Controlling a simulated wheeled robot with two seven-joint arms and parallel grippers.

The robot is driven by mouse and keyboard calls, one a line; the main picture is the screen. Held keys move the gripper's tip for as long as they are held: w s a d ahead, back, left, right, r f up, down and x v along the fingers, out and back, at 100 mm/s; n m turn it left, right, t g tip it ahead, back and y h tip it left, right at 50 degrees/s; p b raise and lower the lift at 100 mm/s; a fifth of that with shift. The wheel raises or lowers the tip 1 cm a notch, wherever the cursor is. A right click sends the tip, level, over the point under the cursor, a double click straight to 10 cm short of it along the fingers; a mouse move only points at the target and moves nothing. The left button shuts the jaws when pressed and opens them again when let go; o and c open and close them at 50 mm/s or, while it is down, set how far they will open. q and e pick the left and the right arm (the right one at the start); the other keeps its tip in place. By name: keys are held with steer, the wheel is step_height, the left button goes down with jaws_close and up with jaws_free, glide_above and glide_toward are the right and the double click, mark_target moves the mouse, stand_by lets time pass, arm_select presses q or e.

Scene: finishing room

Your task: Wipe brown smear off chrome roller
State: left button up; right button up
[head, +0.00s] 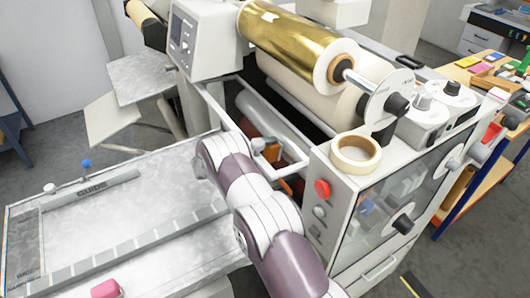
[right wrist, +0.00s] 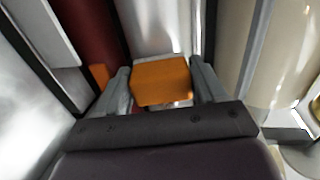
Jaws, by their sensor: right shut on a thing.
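My right gripper (head: 266,146) reaches into the open front of the laminating machine. It is shut on an orange pad (right wrist: 160,82), which also shows as a small orange patch in the head view (head: 271,153). Beyond the pad in the right wrist view is a bright, shiny metal surface, which looks like the chrome roller (right wrist: 168,28). The pad's far end is at or close to this surface; I cannot tell whether they touch. I can make out no brown smear; the pad and gripper hide part of the roller. My left gripper is not in view.
A dark red roller (right wrist: 98,30) lies beside the chrome one. A gold foil roll (head: 295,42) and a cream roll (head: 310,92) sit above. A tape roll (head: 356,154) and red button (head: 322,188) are on the right housing. The grey feed table (head: 130,225) is mostly clear.

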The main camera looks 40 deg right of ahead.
steer(key=shift+d, duration=0.35)
